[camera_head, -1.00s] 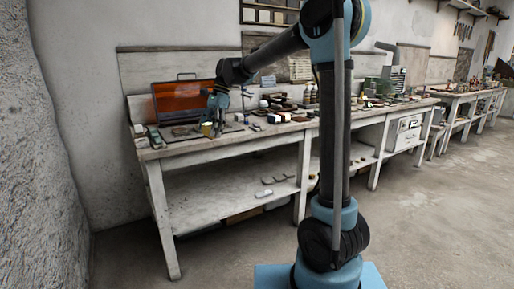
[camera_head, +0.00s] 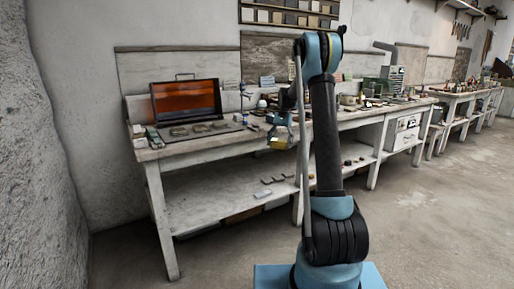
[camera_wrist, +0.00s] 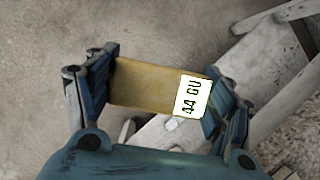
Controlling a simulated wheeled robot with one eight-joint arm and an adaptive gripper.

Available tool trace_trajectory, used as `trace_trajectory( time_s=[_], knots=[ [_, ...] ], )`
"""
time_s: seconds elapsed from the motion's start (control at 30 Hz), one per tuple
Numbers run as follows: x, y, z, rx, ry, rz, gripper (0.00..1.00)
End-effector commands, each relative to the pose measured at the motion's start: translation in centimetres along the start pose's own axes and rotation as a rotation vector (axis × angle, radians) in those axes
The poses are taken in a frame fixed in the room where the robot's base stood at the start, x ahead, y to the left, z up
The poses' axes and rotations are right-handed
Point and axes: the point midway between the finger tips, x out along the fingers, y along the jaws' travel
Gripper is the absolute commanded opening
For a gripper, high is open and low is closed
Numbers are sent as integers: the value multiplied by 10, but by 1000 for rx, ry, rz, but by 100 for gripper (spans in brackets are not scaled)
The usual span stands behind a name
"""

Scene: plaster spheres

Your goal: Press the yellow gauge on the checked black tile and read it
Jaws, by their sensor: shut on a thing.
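My gripper (camera_head: 279,128) is shut on the yellow gauge (camera_head: 278,143), held in the air in front of the bench's front edge. In the wrist view, my gripper (camera_wrist: 160,98) has a blue finger on each side of the gauge (camera_wrist: 145,84). The gauge's white label or display (camera_wrist: 193,97) reads "44 GU", turned sideways. Several small tiles, one of them at the middle (camera_head: 199,128), lie on a dark mat on the bench at left. I cannot tell which tile is the checked black one.
The white bench (camera_head: 215,152) runs along the wall, with a lower shelf (camera_head: 225,200). An open case with an orange panel (camera_head: 186,101) stands behind the mat. Many small items crowd the bench to the right. The floor (camera_head: 430,215) at right is clear.

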Motion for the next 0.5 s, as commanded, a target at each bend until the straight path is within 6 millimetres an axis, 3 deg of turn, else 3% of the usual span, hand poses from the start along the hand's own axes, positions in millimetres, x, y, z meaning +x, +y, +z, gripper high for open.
trace_trajectory(
  time_s=[0.1, 0.2, 0.5],
  knots=[
    [6, 32, -28, -39, -1, 17, 56],
    [10, 50, -43, -65, 0, 28, 56],
    [13, 64, -53, -88, 0, 36, 56]
  ],
)
